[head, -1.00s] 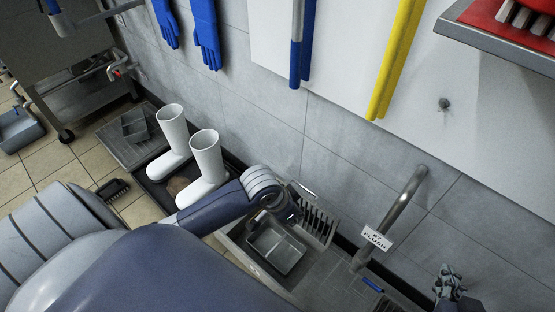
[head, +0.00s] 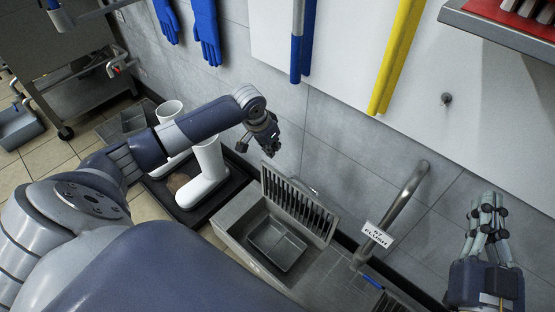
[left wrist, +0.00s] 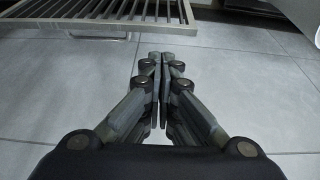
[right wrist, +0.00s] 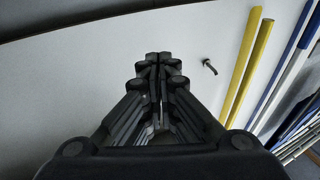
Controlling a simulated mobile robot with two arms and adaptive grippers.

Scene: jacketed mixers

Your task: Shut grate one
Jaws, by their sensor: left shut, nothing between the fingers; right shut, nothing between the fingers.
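A slatted metal grate (head: 298,207) stands raised along the wall side of an open floor basin (head: 238,222); I read no number on it. A grey rectangular tray (head: 276,247) sits inside the basin. My left gripper (head: 262,140) is shut and empty, above and left of the raised grate and apart from it. In the left wrist view its closed fingers (left wrist: 160,60) point at grey tiles, with a slatted grate (left wrist: 110,12) at the top. My right gripper (head: 488,205) is shut and empty at the right, near the wall; its closed fingers show in the right wrist view (right wrist: 159,62).
A bent metal pipe (head: 408,200) with a "FLUSH" sign (head: 373,236) rises right of the basin. Another slatted grate (head: 392,303) lies at the bottom edge. White boots (head: 209,170) stand on a dark tray (head: 185,211) to the left. A shelf (head: 500,36) juts out top right.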

